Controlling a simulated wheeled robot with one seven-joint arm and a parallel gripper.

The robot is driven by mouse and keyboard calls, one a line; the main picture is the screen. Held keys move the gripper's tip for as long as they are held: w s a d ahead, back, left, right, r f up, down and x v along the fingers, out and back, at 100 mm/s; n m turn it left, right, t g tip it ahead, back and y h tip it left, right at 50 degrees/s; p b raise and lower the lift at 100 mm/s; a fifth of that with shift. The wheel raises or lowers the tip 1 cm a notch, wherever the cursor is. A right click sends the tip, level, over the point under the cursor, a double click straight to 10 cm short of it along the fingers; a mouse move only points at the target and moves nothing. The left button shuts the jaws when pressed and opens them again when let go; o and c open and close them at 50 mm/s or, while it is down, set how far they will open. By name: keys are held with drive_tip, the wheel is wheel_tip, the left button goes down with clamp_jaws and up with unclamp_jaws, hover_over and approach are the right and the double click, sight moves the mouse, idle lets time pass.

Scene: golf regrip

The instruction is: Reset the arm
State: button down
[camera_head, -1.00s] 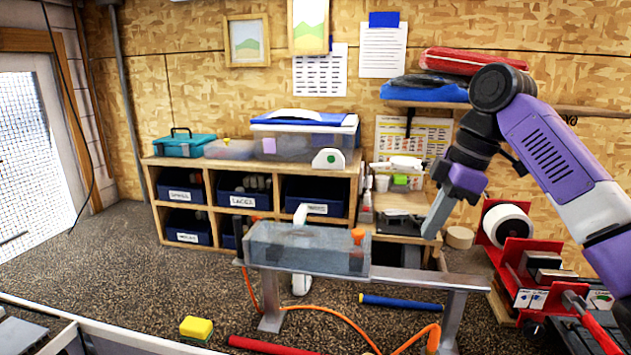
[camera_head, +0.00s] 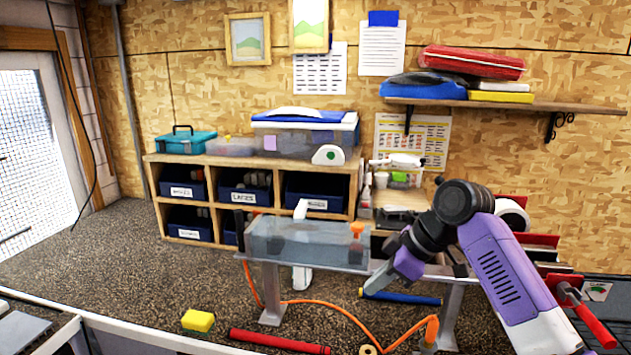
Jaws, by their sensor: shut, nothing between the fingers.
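My purple and black arm comes in from the right in the head view. My gripper (camera_head: 378,280) is at its lower left end, pointing down and left. It is shut and empty, in front of the right end of the grey metal stand. Its tip is above or just behind the blue grip tube (camera_head: 402,298) on the floor; I cannot tell if they touch. The arm hides part of the red rack on the right.
A clear bin (camera_head: 300,243) sits on the metal stand. An orange hose (camera_head: 335,307) crosses the floor. A red grip tube (camera_head: 278,342) and a yellow sponge (camera_head: 198,320) lie in front. A cubby shelf (camera_head: 270,212) stands behind. The left floor is clear.

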drive_tip(key=s+a+f+m+t+y+b, duration=0.1)
drive_tip(key=s+a+f+m+t, duration=0.2)
drive_tip(key=f, duration=0.6)
drive_tip(key=s+a+f+m+t+y, duration=0.1)
drive_tip(key=s+a+f+m, duration=0.15)
drive_tip(key=a+f, duration=0.45)
drive_tip(key=s+d+f+m+t+h+b, duration=0.15)
drive_tip(key=s+f+m+t, duration=0.3)
drive_tip(key=s+f, duration=0.8)
drive_tip(key=s+d+r+m+t+h, duration=0.1)
drive_tip(key=s+d+h, duration=0.1)
drive_tip(key=s+d, duration=0.35)
drive_tip(key=s+d+m+h, duration=0.1)
drive_tip(key=s+d+m, duration=0.1)
drive_tip(key=s, duration=0.7)
drive_tip(key=s+d+r+m+t+h, duration=0.1)
drive_tip(key=s+d+h, duration=0.15)
drive_tip(key=s, duration=0.45)
drive_tip(key=s+d+r+t+b, duration=0.1)
drive_tip(key=s+d+r, duration=0.5)
drive_tip(key=s+r, duration=0.5)
drive_tip(key=shift+s+d+r+h+b, duration=0.15)
drive_tip(key=shift+s+r+h+b, duration=0.2)
drive_tip(key=shift+s, duration=0.35)
